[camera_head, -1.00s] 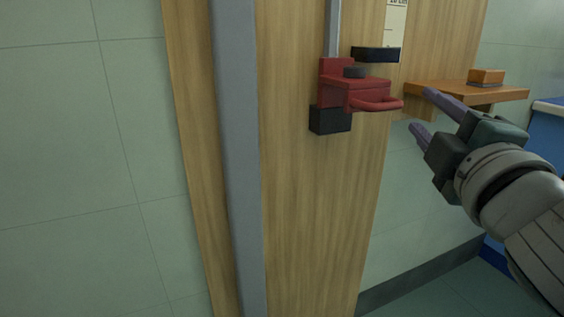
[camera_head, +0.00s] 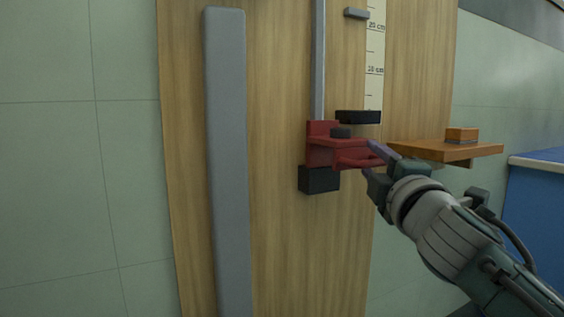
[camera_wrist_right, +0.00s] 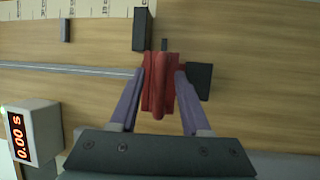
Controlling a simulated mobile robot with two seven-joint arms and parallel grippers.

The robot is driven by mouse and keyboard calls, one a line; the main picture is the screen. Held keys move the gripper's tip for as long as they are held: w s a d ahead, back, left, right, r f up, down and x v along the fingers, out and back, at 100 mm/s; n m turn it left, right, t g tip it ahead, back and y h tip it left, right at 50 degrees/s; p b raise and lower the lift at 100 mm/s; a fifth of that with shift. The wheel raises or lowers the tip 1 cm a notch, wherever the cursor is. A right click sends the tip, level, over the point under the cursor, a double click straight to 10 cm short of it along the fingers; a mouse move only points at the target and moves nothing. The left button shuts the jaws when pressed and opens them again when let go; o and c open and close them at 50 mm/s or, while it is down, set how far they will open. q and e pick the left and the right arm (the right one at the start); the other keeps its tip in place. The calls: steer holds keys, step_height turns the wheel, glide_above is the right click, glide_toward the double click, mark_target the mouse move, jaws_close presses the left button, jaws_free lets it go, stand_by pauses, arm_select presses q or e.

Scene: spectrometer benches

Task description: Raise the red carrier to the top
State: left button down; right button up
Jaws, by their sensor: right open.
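The red carrier (camera_head: 320,146) sits on a thin vertical metal rail (camera_head: 319,60) on a wooden board. It rests low, just above a black block (camera_head: 319,180), with another black block (camera_head: 357,117) above to its right. My right gripper (camera_head: 372,164) is open at the carrier's front handle. In the right wrist view the carrier (camera_wrist_right: 159,85) lies between the two purple fingers (camera_wrist_right: 155,100), one on each side; I cannot tell whether they touch it. My left gripper is not in view.
A grey vertical bar (camera_head: 228,150) runs along the board's left. An orange shelf (camera_head: 445,150) with a small orange block (camera_head: 462,134) juts out at right. A small grey stop (camera_head: 357,13) and a scale (camera_head: 375,60) are higher up. A timer (camera_wrist_right: 33,135) reads 0.00 s.

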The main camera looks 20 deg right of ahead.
jaws_close()
stand_by(0.4)
stand_by(1.1)
